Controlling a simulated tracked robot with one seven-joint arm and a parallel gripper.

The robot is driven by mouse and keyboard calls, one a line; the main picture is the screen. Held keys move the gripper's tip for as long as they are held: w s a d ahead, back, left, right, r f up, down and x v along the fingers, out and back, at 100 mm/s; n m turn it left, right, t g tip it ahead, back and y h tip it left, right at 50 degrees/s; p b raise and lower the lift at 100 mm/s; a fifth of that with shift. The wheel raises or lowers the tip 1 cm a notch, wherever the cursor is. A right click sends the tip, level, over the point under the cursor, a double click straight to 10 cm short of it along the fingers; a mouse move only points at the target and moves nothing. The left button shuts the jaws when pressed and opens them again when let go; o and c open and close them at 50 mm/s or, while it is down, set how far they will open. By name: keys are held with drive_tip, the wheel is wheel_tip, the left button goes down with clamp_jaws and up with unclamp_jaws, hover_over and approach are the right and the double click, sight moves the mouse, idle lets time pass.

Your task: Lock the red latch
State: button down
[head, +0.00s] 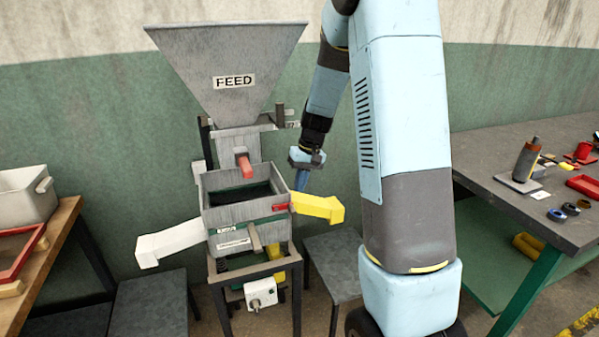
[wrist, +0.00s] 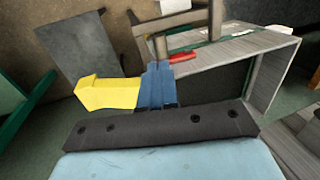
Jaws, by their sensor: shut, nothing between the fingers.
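A small red bar (head: 280,207), which looks like the red latch, sits at the right end of the box front, near the yellow chute (head: 318,207). It also shows in the wrist view as a red bar (wrist: 183,57) just right of my fingertips. I cannot tell from the frames whether it is locked. A second red piece, a thick handle (head: 246,168), sticks out below the hopper. My gripper (head: 301,181) has its blue fingers pointing down, behind the box's right side and above the yellow chute. The fingers (wrist: 158,72) are together and empty; contact with the latch is not visible.
The grey FEED hopper (head: 228,60) stands above the open box (head: 225,222). A white chute (head: 170,243) sticks out left. A cluttered bench (head: 480,165) is at right, and a wooden table (head: 62,220) with a white bin (head: 22,195) is at left.

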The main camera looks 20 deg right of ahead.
sight(291, 209)
drive_tip(key=x, duration=0.6)
drive_tip(key=shift+f, duration=0.25)
drive_tip(key=shift+a, duration=0.45)
drive_tip(key=shift+d, duration=0.45)
wheel_tip(291, 209, down, 9)
drive_tip(key=a+y, duration=0.1)
drive_tip(key=y, duration=1.5)
drive_tip(key=shift+a+y, duration=0.25)
drive_tip(key=shift+y, duration=0.05)
drive_tip(key=shift+a+f, duration=0.15)
drive_tip(key=shift+f, duration=0.1)
